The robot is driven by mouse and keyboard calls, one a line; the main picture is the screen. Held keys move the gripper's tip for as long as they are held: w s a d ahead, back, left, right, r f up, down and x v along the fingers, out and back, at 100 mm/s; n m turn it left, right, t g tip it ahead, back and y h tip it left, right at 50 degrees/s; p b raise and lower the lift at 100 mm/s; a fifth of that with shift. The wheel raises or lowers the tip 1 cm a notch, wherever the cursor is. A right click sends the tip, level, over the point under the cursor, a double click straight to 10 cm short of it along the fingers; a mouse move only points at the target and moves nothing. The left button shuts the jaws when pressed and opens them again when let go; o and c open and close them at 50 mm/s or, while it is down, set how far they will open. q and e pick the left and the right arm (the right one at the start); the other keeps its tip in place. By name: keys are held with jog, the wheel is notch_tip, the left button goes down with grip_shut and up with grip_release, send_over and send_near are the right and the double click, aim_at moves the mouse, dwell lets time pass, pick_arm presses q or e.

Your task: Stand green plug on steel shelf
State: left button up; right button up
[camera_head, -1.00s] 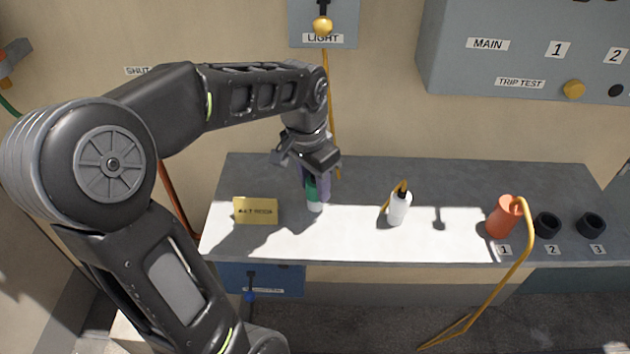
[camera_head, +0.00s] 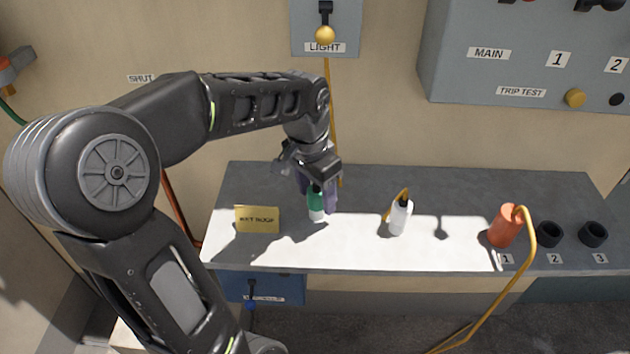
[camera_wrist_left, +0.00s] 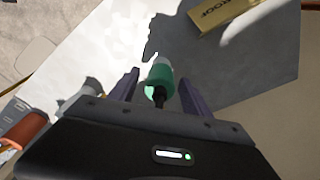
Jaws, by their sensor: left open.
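The green plug (camera_head: 316,199) has a white end, which points down at the sunlit part of the grey steel shelf (camera_head: 350,255). It looks upright, with its white end at the shelf surface. My left gripper (camera_head: 318,192) is over it, with purple fingers on either side. In the left wrist view the green plug (camera_wrist_left: 160,76) shows between the open fingers (camera_wrist_left: 158,86), with gaps beside it and its dark top towards me. The gripper hides the plug's upper part in the head view. My right gripper is not in view.
A yellow sign (camera_head: 257,219) stands left of the plug. Bare shelf lies between the plug and the white bottle.

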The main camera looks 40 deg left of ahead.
pick_arm(q)
notch_tip(320, 180, up, 12)
jog(key=s, duration=0.1)
jog(key=shift+s, duration=0.2)
jog(key=shift+a, duration=0.15)
dwell(1.7)
